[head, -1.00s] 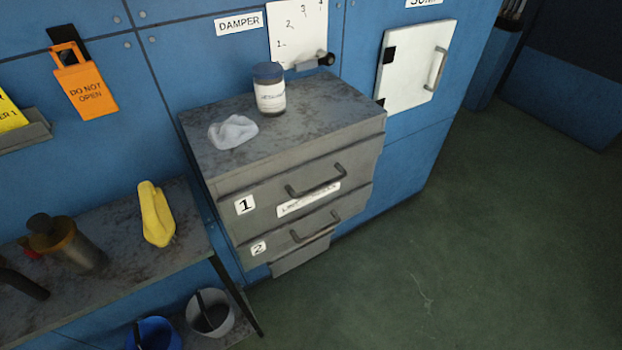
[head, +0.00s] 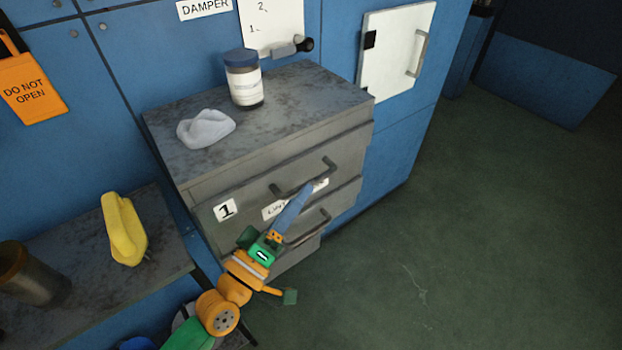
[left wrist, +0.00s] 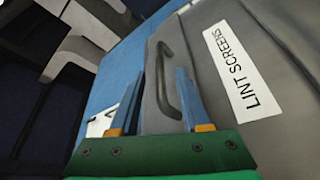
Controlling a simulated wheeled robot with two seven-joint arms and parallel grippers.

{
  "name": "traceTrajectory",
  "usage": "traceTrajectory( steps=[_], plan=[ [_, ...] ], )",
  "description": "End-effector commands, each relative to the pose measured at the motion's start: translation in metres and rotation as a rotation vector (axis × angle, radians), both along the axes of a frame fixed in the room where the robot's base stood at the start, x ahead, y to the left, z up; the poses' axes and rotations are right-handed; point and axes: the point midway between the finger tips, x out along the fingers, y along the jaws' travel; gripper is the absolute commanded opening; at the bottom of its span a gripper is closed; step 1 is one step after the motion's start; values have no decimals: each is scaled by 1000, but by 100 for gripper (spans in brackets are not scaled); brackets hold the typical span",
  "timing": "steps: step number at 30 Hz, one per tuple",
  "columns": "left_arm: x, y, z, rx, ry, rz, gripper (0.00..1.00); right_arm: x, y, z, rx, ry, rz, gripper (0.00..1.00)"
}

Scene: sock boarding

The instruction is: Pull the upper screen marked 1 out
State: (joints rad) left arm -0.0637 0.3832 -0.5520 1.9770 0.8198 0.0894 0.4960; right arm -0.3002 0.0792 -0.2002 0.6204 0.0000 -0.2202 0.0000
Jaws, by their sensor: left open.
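The upper screen (head: 248,193) is a grey drawer-like front marked 1, set in a grey cabinet. A dark bar handle (head: 288,191) crosses its face, above a white label partly hidden by my left gripper. My left gripper (head: 306,188) reaches up from below, with its blue fingers at the handle. In the left wrist view the open fingers (left wrist: 161,72) stand on either side of the handle (left wrist: 168,82), which shows in the gap between them; I cannot tell whether they touch it. The label there (left wrist: 231,75) reads LINT SCREENS. My right gripper is out of view.
A blue-lidded jar (head: 244,80) and a grey clump (head: 206,128) sit on the cabinet top (head: 300,85). The second screen's handle (head: 312,230) lies just below my gripper. A side table (head: 80,290) with a yellow object (head: 122,228) stands left. The floor at right is clear.

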Motion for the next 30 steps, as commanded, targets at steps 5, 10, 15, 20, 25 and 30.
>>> traceTrajectory(
  steps=[5, 10, 15, 20, 25, 30],
  plan=[
    [27, -18, 9, 0, -1, 1, 47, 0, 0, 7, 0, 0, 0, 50],
    [36, -24, 9, 4, 0, 1, 47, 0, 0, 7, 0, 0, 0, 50],
    [36, -24, 9, 5, 0, 2, 47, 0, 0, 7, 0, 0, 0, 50],
    [36, -24, 9, 5, 0, 2, 4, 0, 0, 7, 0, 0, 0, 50],
    [36, -24, 9, 5, 0, 2, 0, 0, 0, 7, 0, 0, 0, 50],
    [36, -24, 9, 5, 0, 2, 0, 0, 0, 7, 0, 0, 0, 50]
  ],
)
